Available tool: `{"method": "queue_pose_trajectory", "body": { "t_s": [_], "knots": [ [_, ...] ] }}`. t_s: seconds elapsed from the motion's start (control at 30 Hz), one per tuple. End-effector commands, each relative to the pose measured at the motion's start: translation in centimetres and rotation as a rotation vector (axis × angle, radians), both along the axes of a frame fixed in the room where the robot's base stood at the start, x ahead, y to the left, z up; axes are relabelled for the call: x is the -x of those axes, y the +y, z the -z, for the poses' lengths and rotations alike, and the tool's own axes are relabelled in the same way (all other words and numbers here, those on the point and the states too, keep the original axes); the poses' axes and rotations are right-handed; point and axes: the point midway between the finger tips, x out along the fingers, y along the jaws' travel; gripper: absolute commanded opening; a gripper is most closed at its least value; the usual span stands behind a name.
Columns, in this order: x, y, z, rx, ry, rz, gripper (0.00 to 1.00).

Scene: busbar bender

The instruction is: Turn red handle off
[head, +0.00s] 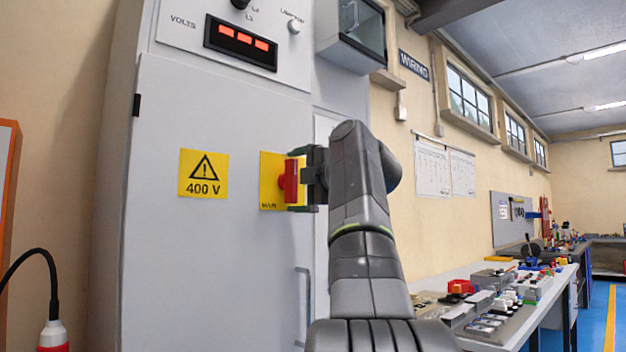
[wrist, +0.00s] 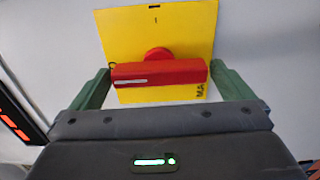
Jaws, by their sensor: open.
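The red handle (head: 288,181) sits on a yellow plate (head: 267,182) on the front of a grey cabinet. In the wrist view the red handle (wrist: 160,72) is a bar lying across the picture, with a white line near its left end, over the yellow plate (wrist: 130,30) with a "1" mark at its top edge. My gripper (head: 297,181) is at the handle. In the wrist view my gripper (wrist: 160,86) is open, with one green finger beside each end of the bar. The right finger is very close to the bar's end; I cannot tell if it touches.
A yellow 400 V sign (head: 204,173) is left of the handle on the cabinet (head: 200,260). A red voltage display (head: 240,43) is above. A vertical door handle (head: 303,300) is below. A workbench (head: 545,305) with several parts stands at the right.

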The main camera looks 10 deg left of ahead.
Motion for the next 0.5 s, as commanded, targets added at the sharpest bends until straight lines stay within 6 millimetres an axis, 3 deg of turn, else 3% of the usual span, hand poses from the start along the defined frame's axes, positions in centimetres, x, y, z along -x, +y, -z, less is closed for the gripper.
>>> {"method": "queue_pose_trajectory", "body": {
  "t_s": [0.5],
  "knots": [
    [5.2,-6.9,-0.1,0.0,-0.002,0.006,1.0]
  ]
}}
